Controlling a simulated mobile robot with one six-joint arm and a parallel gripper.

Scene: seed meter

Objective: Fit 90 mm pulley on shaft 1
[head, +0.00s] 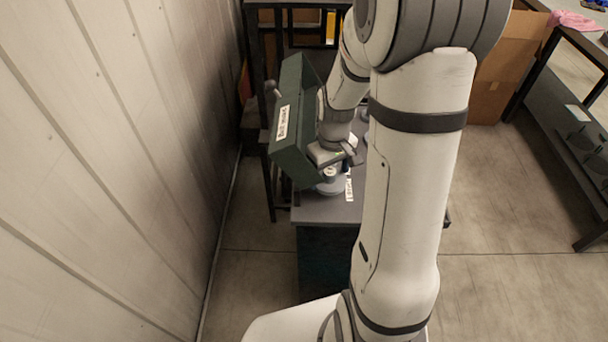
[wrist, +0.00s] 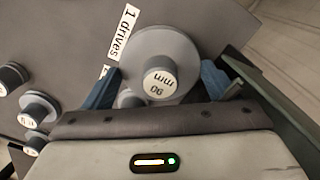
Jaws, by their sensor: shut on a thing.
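The grey 90 mm pulley (wrist: 150,43) shows in the wrist view as a wide disc with a raised hub marked "90 mm". My gripper (wrist: 160,86) has its blue fingers on both sides of the hub and is shut on the pulley. In the head view my gripper (head: 334,160) is low over the front of the bench, with the pulley (head: 331,188) just below it. A white label reading "1 drives" (wrist: 123,32) lies beside the disc. Shaft 1 is not visible, and I cannot tell whether the pulley is around it.
A dark green open guard (head: 291,145) with a white label stands close on the left of my gripper; its edge (wrist: 265,105) shows at the wrist view's right. Several smaller pulleys (wrist: 40,107) stand at the wrist view's left. The grey bench top (head: 315,211) is bare in front.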

